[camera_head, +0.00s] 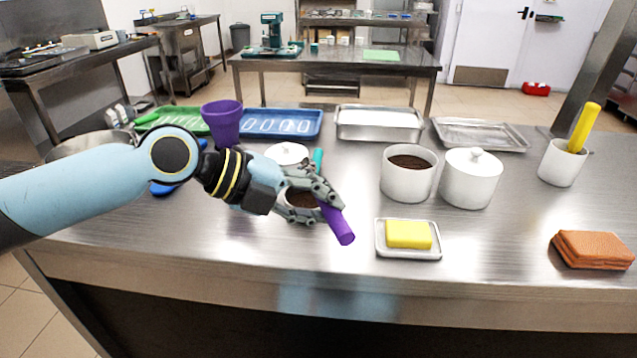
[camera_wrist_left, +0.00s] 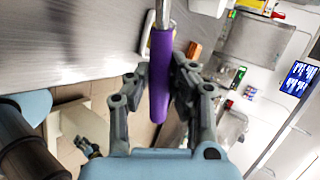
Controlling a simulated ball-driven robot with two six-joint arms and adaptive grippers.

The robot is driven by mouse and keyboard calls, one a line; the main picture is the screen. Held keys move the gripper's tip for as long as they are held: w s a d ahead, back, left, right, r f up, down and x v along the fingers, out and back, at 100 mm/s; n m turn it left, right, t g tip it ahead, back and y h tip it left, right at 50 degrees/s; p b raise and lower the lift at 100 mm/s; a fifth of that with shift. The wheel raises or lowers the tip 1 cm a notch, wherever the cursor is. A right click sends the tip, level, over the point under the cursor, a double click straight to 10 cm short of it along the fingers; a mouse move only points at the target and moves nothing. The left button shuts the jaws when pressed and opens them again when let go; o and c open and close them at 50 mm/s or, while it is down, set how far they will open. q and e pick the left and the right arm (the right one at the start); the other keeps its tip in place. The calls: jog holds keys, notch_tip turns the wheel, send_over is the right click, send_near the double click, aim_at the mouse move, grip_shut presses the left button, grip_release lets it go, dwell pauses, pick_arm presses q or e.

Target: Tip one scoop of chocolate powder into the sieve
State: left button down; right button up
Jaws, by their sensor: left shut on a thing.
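My left gripper (camera_head: 325,205) is shut on a purple handle (camera_head: 337,223), held above the front of the steel table. In the left wrist view the handle (camera_wrist_left: 161,75) sits between the fingers, and a metal shaft (camera_wrist_left: 163,14) runs on from it out of frame. The tool's far end is not clear. Dark brown powder (camera_head: 300,198) shows behind the fingers; I cannot tell what holds it. An open white pot (camera_head: 408,188) with dark brown powder stands to the right. A steel bowl (camera_head: 75,146) is partly hidden behind my left arm; I cannot make out a sieve. My right gripper is out of view.
A lidded white pot (camera_head: 470,180) stands beside the open one. A butter dish (camera_head: 408,252) is in front. A purple cup (camera_head: 222,122), a blue tray (camera_head: 312,122) and steel trays (camera_head: 480,134) are behind. Brown cloths (camera_head: 592,249) lie at right.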

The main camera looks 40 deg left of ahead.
pick_arm(q)
jog(key=shift+w+d+r+g+y+p, duration=0.15)
jog(key=shift+r+g+y+p, duration=0.3)
jog(key=shift+p, duration=1)
jog(key=shift+w+r+g+y+p, duration=0.1)
jog(key=shift+g+y+p, duration=0.2)
jog(key=shift+g+p, duration=0.8)
jog(key=shift+w+d+r+g+y+p, duration=0.1)
jog(key=shift+w+r+g+y+p, duration=0.2)
jog(key=shift+p, duration=1.5)
jog(key=g+y+p, duration=0.1)
jog(key=g+p, duration=0.1)
jog(key=w+r+g+y+p, duration=0.1)
jog(key=g+y+p, duration=0.1)
jog(key=p, duration=0.1)
jog(key=r+n+g+y+p, duration=0.1)
jog(key=g+p, duration=0.1)
jog(key=g, duration=0.1)
jog(key=shift+w+d+r, duration=0.2)
jog(key=shift+d, duration=0.15)
